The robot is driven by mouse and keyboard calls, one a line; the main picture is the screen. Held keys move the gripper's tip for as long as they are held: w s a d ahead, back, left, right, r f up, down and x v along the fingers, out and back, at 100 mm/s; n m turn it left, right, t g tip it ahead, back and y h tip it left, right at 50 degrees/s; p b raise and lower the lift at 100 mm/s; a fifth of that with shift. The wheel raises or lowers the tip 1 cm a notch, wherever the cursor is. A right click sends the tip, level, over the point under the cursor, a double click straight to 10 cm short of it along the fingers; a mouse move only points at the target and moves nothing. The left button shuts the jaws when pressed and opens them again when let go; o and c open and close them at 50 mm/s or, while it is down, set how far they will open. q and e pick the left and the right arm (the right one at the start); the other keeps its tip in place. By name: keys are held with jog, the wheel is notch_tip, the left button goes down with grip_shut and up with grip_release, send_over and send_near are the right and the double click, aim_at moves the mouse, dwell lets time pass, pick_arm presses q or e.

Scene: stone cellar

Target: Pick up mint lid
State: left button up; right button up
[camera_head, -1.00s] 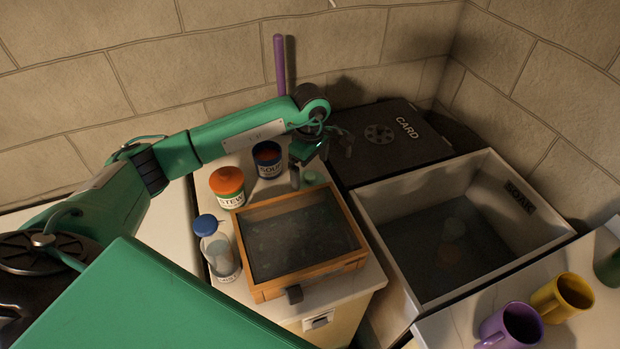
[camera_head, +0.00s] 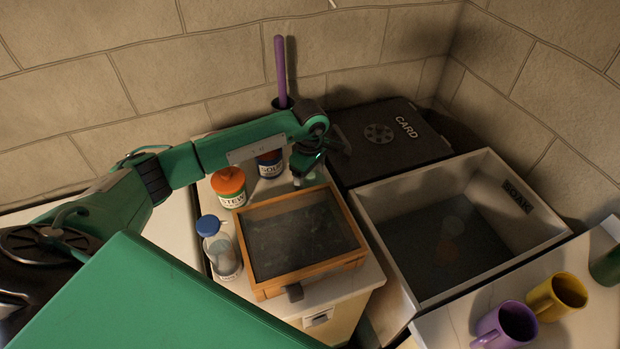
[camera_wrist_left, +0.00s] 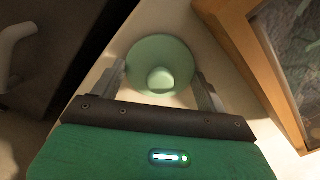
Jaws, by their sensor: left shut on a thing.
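The mint lid (camera_wrist_left: 158,50) is a round pale green disc with a knob, seen from above in the left wrist view. My left gripper (camera_wrist_left: 163,88) has one finger on each side of the lid and is shut on it. In the head view my left gripper (camera_head: 303,178) points down at the back right of the counter, behind the wooden-framed box. The lid is mostly hidden there by the gripper. Whether the lid still touches the counter I cannot tell. My right gripper is not in view.
The wooden-framed box (camera_head: 266,292) stands close in front of the gripper. A STEW jar (camera_head: 229,187), a SOUP jar (camera_head: 270,166) and a blue-capped jar (camera_head: 218,245) stand left. The SOAK basin (camera_head: 398,276) and a black CARD case (camera_head: 385,150) are right. Mugs (camera_head: 507,325) stand front right.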

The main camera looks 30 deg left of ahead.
aim_at(310, 174)
pick_arm(q)
jog(key=shift+w+r, duration=0.1)
jog(key=shift+r, duration=0.55)
notch_tip(310, 174, up, 18)
jog(key=b, duration=0.5)
jog(key=s+a+f+n+p, duration=0.1)
jog(key=a+f+n+p, duration=0.3)
jog(key=a+n+p, duration=0.55)
notch_tip(310, 174, down, 7)
jog(key=a+m+b, duration=0.2)
jog(key=m+b, duration=0.1)
jog(key=b, duration=0.2)
jog(key=shift+s+a, duration=0.2)
jog(key=shift+a, duration=0.15)
jog(key=shift+r+m, duration=0.1)
jog(key=shift+m, duration=0.15)
